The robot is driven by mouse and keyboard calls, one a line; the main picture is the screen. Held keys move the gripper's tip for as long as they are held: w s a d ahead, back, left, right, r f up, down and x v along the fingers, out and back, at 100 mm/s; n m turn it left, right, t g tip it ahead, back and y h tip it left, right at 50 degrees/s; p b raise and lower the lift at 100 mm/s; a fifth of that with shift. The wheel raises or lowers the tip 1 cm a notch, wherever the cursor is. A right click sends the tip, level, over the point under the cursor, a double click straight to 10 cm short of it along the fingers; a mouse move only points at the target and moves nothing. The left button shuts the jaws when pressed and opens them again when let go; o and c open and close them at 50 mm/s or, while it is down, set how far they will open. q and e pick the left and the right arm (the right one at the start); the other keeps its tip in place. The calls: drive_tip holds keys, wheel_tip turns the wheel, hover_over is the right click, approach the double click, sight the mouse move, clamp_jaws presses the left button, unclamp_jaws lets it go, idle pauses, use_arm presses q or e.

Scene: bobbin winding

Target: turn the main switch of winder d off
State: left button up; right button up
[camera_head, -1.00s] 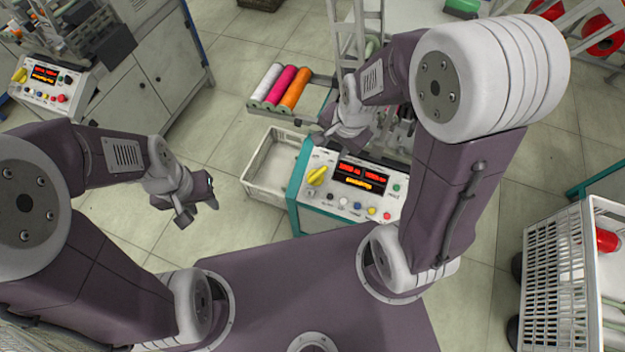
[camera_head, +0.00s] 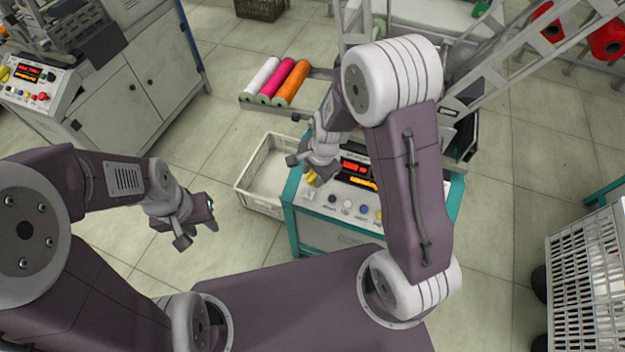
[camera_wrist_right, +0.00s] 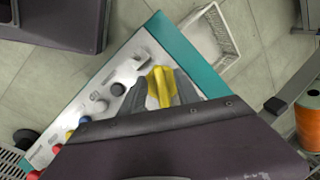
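The main switch is a yellow rotary handle (camera_wrist_right: 161,87) on the white control panel (camera_wrist_right: 118,72) of the teal-edged winder in front of me. In the head view the switch (camera_head: 311,177) is partly hidden by my right gripper (camera_head: 299,170). In the right wrist view my right gripper (camera_wrist_right: 162,80) is open, with one dark finger on each side of the yellow handle. Narrow gaps seem to show; contact is unclear. My left gripper (camera_head: 199,234) is open and empty over the floor at left. The winder's letter is not readable.
The red and orange displays (camera_head: 358,174) are lit. Black, white, blue and yellow buttons (camera_head: 347,206) line the panel front. A white crate (camera_head: 244,186) stands left of the winder, with thread spools (camera_head: 275,80) behind it. Another winder panel (camera_head: 30,85) is far left.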

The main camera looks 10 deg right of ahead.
drive_tip(key=shift+w+a+f, duration=0.1)
drive_tip(key=shift+f, duration=0.6)
